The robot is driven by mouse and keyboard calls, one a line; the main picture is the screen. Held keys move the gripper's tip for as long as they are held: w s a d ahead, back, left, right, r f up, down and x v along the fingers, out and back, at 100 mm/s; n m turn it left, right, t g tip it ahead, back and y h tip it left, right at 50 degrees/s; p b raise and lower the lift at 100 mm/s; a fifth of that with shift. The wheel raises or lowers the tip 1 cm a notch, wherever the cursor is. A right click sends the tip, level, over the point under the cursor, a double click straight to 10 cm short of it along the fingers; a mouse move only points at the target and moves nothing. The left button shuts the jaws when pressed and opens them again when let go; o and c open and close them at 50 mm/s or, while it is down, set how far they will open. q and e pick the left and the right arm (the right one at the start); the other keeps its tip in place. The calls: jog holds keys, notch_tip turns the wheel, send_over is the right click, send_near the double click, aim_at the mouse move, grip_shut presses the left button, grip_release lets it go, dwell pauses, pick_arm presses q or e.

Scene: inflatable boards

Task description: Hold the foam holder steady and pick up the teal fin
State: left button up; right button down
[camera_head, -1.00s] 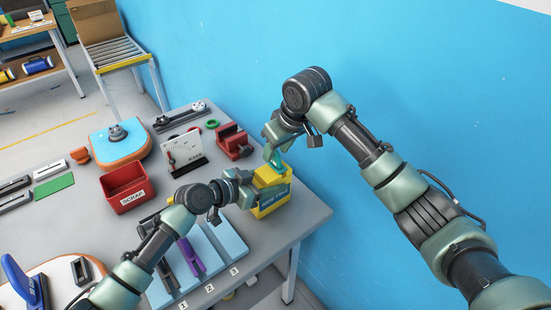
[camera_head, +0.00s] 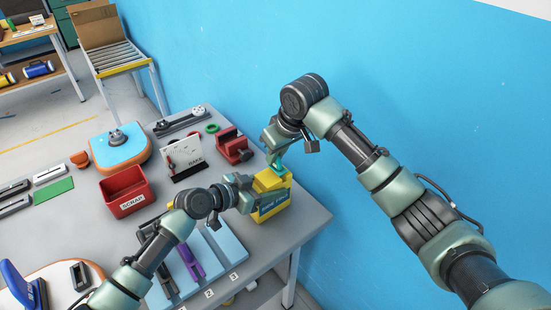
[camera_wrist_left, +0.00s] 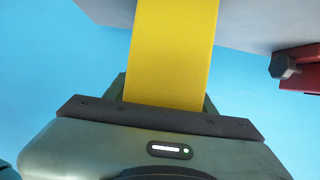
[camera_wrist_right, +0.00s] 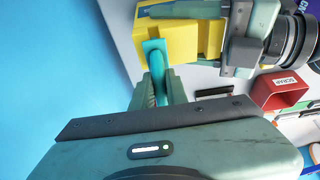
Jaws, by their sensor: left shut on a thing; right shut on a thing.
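The yellow foam holder (camera_head: 275,203) stands at the table's right edge, with a dark label on its front. My left gripper (camera_head: 250,197) is shut on the holder from its left side; its yellow body (camera_wrist_left: 170,55) fills the space between the fingers in the left wrist view. The teal fin (camera_head: 277,160) is at the top of the holder. My right gripper (camera_head: 274,147) is above and shut on the fin, which also shows between the fingers in the right wrist view (camera_wrist_right: 156,62). I cannot tell whether the fin's lower end is still inside the holder.
A red scrap bin (camera_head: 126,192), a white gauge board (camera_head: 184,157) and a red vise-like block (camera_head: 233,147) stand left of the holder. A blue tray with a purple fin (camera_head: 190,261) lies in front. The blue wall is close behind on the right.

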notch_tip(320, 180, up, 9)
jog(key=shift+r, duration=0.1)
pick_arm(q)
jog(key=o, duration=1.5)
